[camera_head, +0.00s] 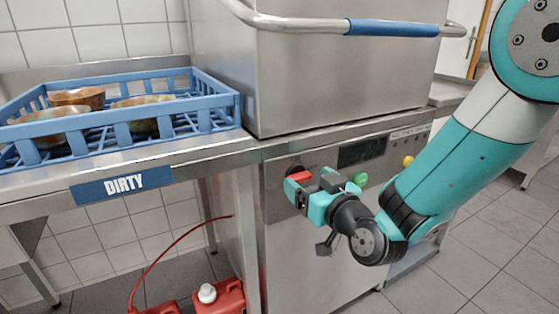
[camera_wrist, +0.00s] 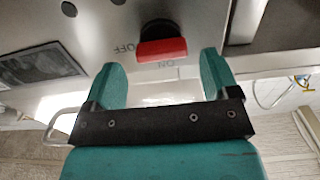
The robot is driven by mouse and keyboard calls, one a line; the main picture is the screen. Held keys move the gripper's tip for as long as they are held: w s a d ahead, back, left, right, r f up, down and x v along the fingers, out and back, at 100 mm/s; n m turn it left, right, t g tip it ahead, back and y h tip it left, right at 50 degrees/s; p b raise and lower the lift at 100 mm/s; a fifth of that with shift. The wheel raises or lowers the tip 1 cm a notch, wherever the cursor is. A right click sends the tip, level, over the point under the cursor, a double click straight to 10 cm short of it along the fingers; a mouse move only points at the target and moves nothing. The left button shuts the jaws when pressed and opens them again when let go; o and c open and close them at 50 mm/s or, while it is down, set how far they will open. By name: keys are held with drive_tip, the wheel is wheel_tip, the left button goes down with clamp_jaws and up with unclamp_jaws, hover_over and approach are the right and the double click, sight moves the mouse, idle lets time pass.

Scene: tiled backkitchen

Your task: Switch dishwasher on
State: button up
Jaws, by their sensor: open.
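The dishwasher (camera_head: 330,85) is a steel hood machine with a control panel on its front. My gripper (camera_head: 308,190) is open in front of the knob. In the wrist view its teal fingertips (camera_wrist: 160,62) stand on either side of the red bar, apart from it. Whether they reach the knob's depth is unclear.
A dark display (camera_head: 362,151), a green button (camera_head: 361,179) and a yellow button (camera_head: 408,161) lie right of the knob. A blue rack (camera_head: 225,115) with bowls stands on the left counter, marked "DIRTY". A blue-gripped hood handle (camera_head: 392,28) juts out above. Red canisters (camera_head: 228,300) stand below.

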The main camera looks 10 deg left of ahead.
drive_tip(key=shift+w+a, duration=0.35)
drive_tip(key=shift+w, duration=0.3)
drive_tip(key=shift+a, duration=0.15)
drive_tip(key=shift+a, duration=0.1)
drive_tip(key=c, duration=0.9)
